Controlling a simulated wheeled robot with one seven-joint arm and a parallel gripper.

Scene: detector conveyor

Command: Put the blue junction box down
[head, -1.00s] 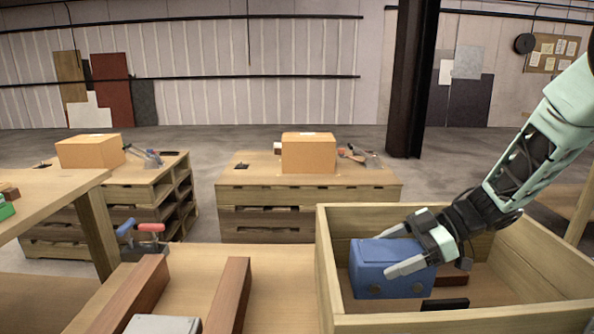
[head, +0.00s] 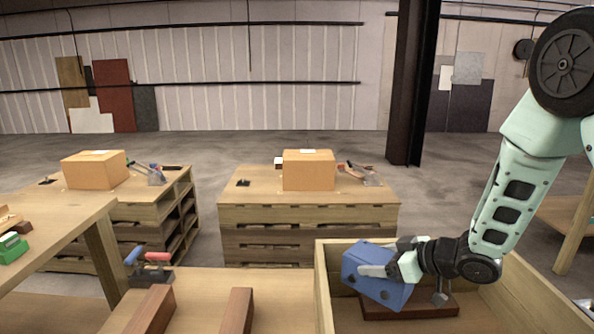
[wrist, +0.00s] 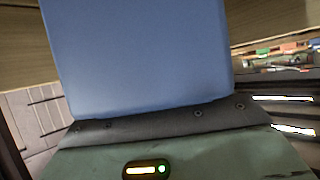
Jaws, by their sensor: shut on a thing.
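The blue junction box (head: 367,274) is in my gripper (head: 378,270), inside the open wooden crate (head: 321,285) at the lower right of the head view. The box is tilted. My gripper is shut on it, with a pale finger across its near face. In the wrist view the blue box (wrist: 140,60) fills the middle, close against the gripper's body. Whether the box touches the crate's floor or wall cannot be told.
A brown block (head: 425,308) lies in the crate below my gripper. Two brown wooden bars (head: 236,312) lie on the bench left of the crate. Pallet tables with cardboard boxes (head: 308,170) stand farther back, and a dark column (head: 407,85) rises behind.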

